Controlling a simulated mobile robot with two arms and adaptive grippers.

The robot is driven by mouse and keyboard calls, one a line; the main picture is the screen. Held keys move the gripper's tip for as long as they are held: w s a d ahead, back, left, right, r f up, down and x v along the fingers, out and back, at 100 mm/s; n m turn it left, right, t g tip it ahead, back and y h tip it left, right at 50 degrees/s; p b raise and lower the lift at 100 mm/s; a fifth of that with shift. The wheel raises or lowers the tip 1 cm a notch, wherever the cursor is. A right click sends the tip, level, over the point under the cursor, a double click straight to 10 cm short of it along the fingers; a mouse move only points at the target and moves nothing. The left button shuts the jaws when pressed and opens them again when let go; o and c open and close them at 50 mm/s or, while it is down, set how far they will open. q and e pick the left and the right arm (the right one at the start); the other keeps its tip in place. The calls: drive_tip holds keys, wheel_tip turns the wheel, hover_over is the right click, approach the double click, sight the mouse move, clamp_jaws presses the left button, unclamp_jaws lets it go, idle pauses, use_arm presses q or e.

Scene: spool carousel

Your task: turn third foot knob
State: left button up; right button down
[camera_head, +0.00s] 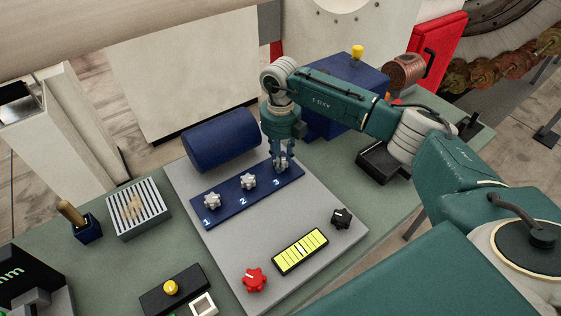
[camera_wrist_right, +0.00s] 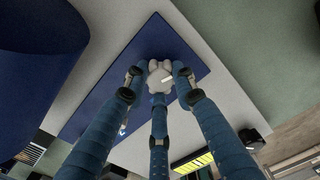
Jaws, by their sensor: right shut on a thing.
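A blue strip (camera_head: 228,199) on the grey panel (camera_head: 230,242) bears grey star-shaped knobs numbered 1, 2 and 3. Knob 1 (camera_head: 212,200) and knob 2 (camera_head: 248,181) stand free in the head view. My right gripper (camera_head: 280,163) points down over the place of number 3, and its fingers hide most of that knob. In the right wrist view the third knob (camera_wrist_right: 160,76) is pale with a white mark, and the three blue fingers of my right gripper (camera_wrist_right: 159,84) are closed around it. My left gripper is not in view.
A blue cylinder (camera_head: 222,139) lies behind the strip. A black knob (camera_head: 342,218), a yellow-green gauge (camera_head: 300,251) and a red knob (camera_head: 254,280) sit in front. A blue box (camera_head: 347,92) and a black tray (camera_head: 383,161) are at the right.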

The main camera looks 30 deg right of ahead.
drive_tip(key=n+b, duration=0.3)
drive_tip(key=shift+w+f+n, duration=0.1)
drive_tip(key=shift+f+n, duration=0.05)
drive_tip(key=shift+n, duration=0.15)
drive_tip(key=n+b, duration=0.3)
drive_tip(key=n, duration=0.1)
drive_tip(key=shift+n, duration=0.3)
drive_tip(key=n+b, duration=0.2)
drive_tip(key=n, duration=0.1)
drive_tip(key=shift+n+b, duration=0.3)
drive_tip(key=shift+b, duration=0.05)
drive_tip(key=n+b, duration=0.2)
drive_tip(key=n, duration=0.2)
drive_tip(key=shift+n, duration=0.3)
drive_tip(key=n, duration=0.1)
drive_tip(key=n+b, duration=0.1)
drive_tip(key=n, duration=0.1)
drive_tip(key=shift+r+n, duration=0.2)
drive_tip(key=shift+n, duration=0.1)
drive_tip(key=n+b, duration=0.1)
drive_tip(key=n, duration=0.3)
drive_tip(key=n+b, duration=0.1)
drive_tip(key=n, duration=0.4)
drive_tip(key=shift+r, duration=0.1)
drive_tip(key=shift+n, duration=2.2)
